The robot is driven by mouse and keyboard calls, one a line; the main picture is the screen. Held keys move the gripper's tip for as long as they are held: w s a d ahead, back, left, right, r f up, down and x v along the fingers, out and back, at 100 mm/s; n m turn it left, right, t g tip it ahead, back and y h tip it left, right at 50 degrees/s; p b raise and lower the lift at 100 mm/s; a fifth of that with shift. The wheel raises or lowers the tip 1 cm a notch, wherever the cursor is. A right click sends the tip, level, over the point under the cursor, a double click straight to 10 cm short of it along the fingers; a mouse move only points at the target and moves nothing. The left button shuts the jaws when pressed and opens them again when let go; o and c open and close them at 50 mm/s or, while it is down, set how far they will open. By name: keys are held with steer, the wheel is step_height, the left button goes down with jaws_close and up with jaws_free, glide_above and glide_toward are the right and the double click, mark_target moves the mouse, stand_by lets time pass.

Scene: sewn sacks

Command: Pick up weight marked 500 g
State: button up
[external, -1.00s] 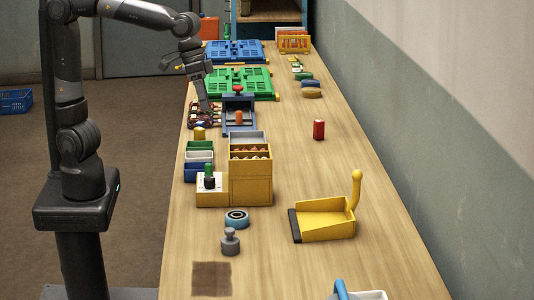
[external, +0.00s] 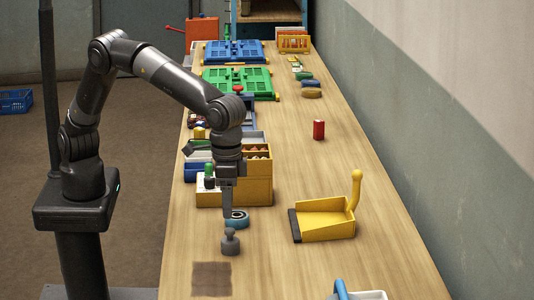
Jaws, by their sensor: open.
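A small grey weight (external: 230,243) with a knob on top stands upright on the wooden bench, near its front left part. Its marking is too small to read. My gripper (external: 228,214) points straight down, just above and slightly behind the weight's knob in the picture. The gripper is open and holds nothing. It partly covers a blue ring (external: 240,218) that lies on the bench behind the weight. Whether the fingertips touch the knob, I cannot tell.
A yellow box with compartments (external: 258,190) stands close behind the gripper. A yellow dustpan-like scoop (external: 325,225) lies to the right. A dark square patch (external: 211,279) is on the bench in front. The bench between weight and scoop is clear.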

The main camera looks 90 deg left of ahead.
mark_target(230, 230)
steer(key=f, duration=1)
steer(key=shift+w+d+f, duration=0.1)
steer(key=shift+d+f, duration=0.1)
steer(key=shift+f, duration=0.2)
steer(key=shift+c, duration=0.5)
steer(key=c, duration=1.3)
